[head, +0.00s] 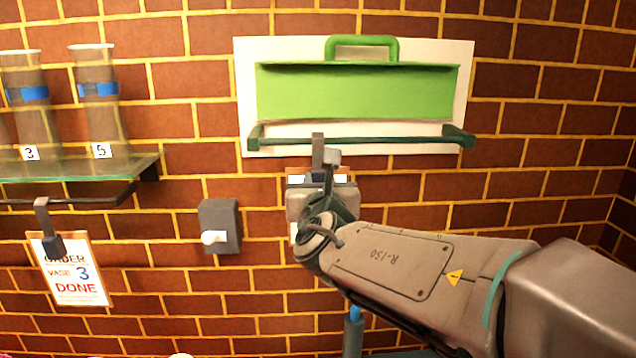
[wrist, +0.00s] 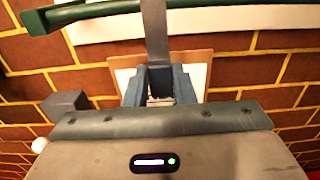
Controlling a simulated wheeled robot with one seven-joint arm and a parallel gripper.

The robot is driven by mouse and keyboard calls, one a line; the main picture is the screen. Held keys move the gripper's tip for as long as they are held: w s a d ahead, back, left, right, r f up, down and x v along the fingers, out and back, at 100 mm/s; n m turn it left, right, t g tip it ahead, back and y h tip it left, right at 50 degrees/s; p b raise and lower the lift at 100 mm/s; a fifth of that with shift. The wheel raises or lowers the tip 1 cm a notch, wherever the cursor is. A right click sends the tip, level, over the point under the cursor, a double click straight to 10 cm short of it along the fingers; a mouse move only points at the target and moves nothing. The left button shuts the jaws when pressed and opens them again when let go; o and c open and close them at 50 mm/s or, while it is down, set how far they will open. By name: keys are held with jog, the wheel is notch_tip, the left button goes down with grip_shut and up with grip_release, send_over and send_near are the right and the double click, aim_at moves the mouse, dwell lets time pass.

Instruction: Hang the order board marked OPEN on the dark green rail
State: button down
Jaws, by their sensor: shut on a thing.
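The dark green rail (head: 390,140) runs across the lower edge of a white wall panel; its left end also shows in the wrist view (wrist: 85,12). My gripper (wrist: 159,85) is shut on the grey hook (wrist: 157,35) of an order board (wrist: 198,72), just below the rail. In the head view the hook (head: 318,150) rises across the front of the rail. I cannot tell whether it is over the rail or only in front of it. My gripper and wrist hide most of the board, so its marking cannot be read.
A green hood (head: 355,92) with a handle juts out above the rail. A grey wall box with a white knob (head: 218,227) is to the left. A board marked DONE (head: 70,270) hangs under a glass shelf (head: 80,168) holding numbered vases.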

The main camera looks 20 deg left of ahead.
jog(key=c, duration=1.1)
grip_release()
jog(key=shift+c, duration=0.2)
jog(key=b+v, duration=0.2)
jog(key=v, duration=1.2)
jog(key=shift+b, duration=0.4)
jog(key=w+d+f+m+g+h, duration=0.25)
jog(key=d+f+m+h, duration=0.4)
jog(key=d+m, duration=0.55)
jog(key=w+d+f+m+g+h, duration=0.25)
jog(key=d+f+m+h, duration=0.4)
jog(key=d+m, duration=0.65)
jog(key=s+d+f+m+g+y, duration=0.4)
jog(key=s+d+f+m+g, duration=0.3)
jog(key=m, duration=0.9)
jog(key=shift+s+d+f+m+g, duration=0.35)
jog(key=shift+s+d+f, duration=0.6)
jog(key=shift+s+f, duration=1.75)
